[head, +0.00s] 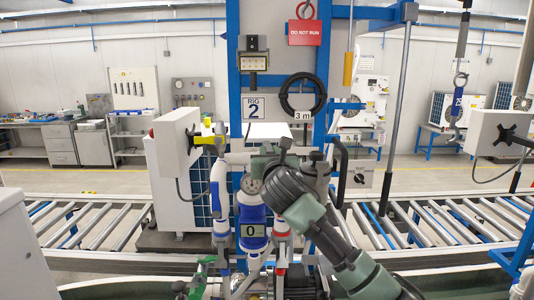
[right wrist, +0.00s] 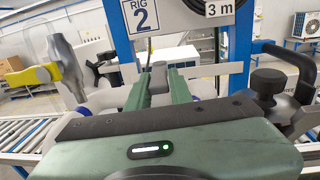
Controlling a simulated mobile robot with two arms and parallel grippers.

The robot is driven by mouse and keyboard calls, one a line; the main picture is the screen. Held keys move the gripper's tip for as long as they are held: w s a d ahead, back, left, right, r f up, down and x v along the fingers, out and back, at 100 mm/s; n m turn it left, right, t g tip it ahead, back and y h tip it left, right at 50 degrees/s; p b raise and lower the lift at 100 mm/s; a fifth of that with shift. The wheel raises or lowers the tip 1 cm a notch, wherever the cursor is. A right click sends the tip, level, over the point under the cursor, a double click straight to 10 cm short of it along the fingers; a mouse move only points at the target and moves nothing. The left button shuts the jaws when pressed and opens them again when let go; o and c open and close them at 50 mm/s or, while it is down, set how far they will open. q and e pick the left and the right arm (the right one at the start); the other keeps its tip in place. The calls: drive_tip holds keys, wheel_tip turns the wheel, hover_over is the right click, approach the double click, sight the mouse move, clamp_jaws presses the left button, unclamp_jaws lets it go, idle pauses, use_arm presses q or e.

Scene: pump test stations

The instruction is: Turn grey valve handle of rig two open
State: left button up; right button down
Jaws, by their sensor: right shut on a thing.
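The grey valve handle (right wrist: 157,74) of rig two shows in the right wrist view as a grey piece between the two green fingers. My right gripper (head: 266,160) is shut on it, in front of the rig's piping; it also shows in the right wrist view (right wrist: 160,86). In the head view my gripper and wrist mostly hide the handle, and I cannot tell its exact angle. The rig two sign (head: 255,107) hangs on the blue frame just above. My left gripper is not in view.
A yellow handle (head: 208,140) sits left of my right gripper, and a black curved handle (head: 341,168) to its right. A pressure gauge (head: 250,184), a blue-and-white pump body (head: 252,220) and a green handle (head: 206,262) are close by. A roller conveyor (head: 90,224) runs behind.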

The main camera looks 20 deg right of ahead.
drive_tip(key=d+n+y, duration=0.1)
drive_tip(key=y, duration=0.1)
drive_tip(key=n+y, duration=0.1)
drive_tip(key=shift+s+d+r+y, duration=0.1)
drive_tip(key=shift+d+r+y, duration=0.05)
drive_tip(key=shift+d+y, duration=0.25)
drive_tip(key=shift+d+n+y, duration=0.15)
drive_tip(key=shift+n+y, duration=0.65)
drive_tip(key=shift+y, duration=0.1)
drive_tip(key=c, duration=1.3)
unclamp_jaws()
drive_tip(key=shift+o, duration=0.2)
drive_tip(key=shift+s+f, duration=0.2)
drive_tip(key=s+b, duration=0.1)
drive_tip(key=s, duration=0.1)
drive_tip(key=s+b, duration=0.1)
drive_tip(key=s, duration=0.1)
drive_tip(key=s+d+b, duration=0.1)
drive_tip(key=s, duration=0.1)
drive_tip(key=shift+s+a+b, duration=0.1)
drive_tip(key=shift+s+b, duration=0.25)
drive_tip(key=shift+s, duration=0.25)
